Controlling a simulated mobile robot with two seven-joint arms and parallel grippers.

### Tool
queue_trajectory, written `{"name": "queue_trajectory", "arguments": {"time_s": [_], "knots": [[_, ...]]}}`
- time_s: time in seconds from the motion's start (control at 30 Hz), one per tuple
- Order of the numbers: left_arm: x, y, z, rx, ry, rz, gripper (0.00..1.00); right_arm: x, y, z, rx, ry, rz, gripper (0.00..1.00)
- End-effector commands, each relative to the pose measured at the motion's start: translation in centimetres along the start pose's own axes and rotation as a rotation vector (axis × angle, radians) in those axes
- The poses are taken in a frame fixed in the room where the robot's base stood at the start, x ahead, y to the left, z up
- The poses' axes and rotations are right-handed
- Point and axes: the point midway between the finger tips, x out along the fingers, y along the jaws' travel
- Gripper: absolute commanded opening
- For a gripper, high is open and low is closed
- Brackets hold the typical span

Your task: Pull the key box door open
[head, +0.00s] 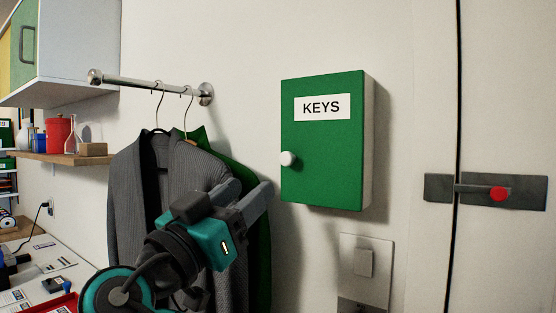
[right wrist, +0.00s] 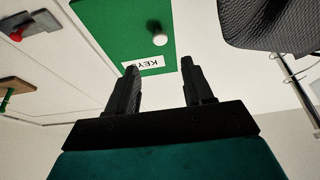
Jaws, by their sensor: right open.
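The key box is a white case on the wall with a shut green door (head: 325,165) and a white label reading KEYS. Its round white knob (head: 288,159) is near the door's left edge. My right gripper (head: 248,195) is open and empty, to the left of and below the knob, in front of the coats. In the right wrist view the green door (right wrist: 115,25) shows upside down beyond the spread fingers (right wrist: 160,88), with the knob (right wrist: 160,39) ahead of them. The fingers are apart from the knob. My left gripper is not in view.
Coats (head: 150,180) hang from a metal rail (head: 145,85) left of the box. A light switch (head: 365,262) is below it. A metal latch with a red knob (head: 500,194) is to the right. A wooden shelf (head: 60,157) and a cluttered worktop are at the left.

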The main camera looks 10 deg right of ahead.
Motion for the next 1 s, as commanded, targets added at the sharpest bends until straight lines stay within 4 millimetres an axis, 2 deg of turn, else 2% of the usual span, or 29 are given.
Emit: {"name": "queue_trajectory", "arguments": {"time_s": [0.03, 0.3, 0.5, 0.7, 0.93, 1.0], "knots": [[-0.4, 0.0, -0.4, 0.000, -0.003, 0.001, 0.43, 1.3, 0.1, -0.3, -0.002, 0.003, 0.005, 0.51], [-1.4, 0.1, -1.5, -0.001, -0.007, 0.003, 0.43, 7.0, 0.1, -0.3, -0.003, 0.001, 0.003, 0.51], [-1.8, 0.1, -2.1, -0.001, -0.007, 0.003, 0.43, 9.8, 0.0, -0.1, -0.003, -0.001, 0.001, 0.51], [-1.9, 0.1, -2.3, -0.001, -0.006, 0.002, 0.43, 10.8, 0.0, 0.0, -0.002, -0.002, -0.001, 0.51], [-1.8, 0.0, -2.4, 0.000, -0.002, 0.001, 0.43, 10.8, 0.0, 0.1, -0.002, -0.002, -0.001, 0.51], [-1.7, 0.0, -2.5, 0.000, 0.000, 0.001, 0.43, 10.8, 0.0, 0.1, -0.002, -0.002, -0.001, 0.46]]}}
